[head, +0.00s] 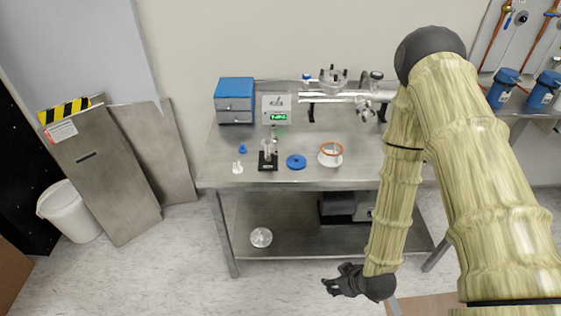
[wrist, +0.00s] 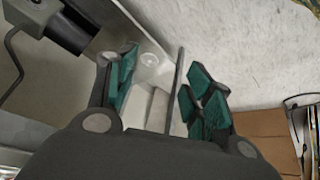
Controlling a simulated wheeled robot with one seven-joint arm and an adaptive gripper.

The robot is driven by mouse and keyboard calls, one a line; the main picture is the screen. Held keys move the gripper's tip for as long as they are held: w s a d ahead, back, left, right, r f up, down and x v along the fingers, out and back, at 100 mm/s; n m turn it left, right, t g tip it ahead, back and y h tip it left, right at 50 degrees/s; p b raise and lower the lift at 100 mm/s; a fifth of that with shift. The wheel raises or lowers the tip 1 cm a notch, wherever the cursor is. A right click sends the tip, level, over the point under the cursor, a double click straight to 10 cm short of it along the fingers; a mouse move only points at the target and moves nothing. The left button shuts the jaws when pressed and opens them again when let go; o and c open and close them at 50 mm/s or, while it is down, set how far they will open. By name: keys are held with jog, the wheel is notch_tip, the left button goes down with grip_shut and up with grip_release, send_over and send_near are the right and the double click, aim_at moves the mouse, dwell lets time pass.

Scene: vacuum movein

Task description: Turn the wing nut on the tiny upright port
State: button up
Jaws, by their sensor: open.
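A silver tube assembly (head: 337,98) lies horizontally on black supports at the back right of the steel table. Several upright fittings stand on it: a small one with a blue top (head: 307,78), a wide flanged one (head: 334,80) with dark posts, and a dark-topped one (head: 376,76) near my arm. The wing nut is too small to make out, and I cannot tell which fitting is the tiny port. My gripper (head: 342,281) is low in front of the table, far from the assembly. In the wrist view its green-padded fingers (wrist: 163,88) are apart, with nothing held between them.
The steel table (head: 225,168) holds a blue drawer box (head: 235,92), a gauge box with green display (head: 277,108), a blue disc (head: 296,161) and a copper-ringed white part (head: 331,150). A clear round item (head: 261,237) lies on the lower shelf. My arm hides the table's right end.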

jog(key=w+a+r+n+t+y+b, duration=0.25)
jog(key=w+n, duration=0.25)
jog(key=w, duration=0.5)
jog(key=n+t+y+b, duration=0.5)
jog(key=n+y+b, duration=0.25)
jog(key=n, duration=0.75)
send_near(275, 152)
jog(key=p+x, duration=0.2)
jog(key=x, duration=0.6)
jog(key=shift+w+a, duration=0.1)
jog(key=shift+w, duration=0.25)
jog(key=c, duration=1)
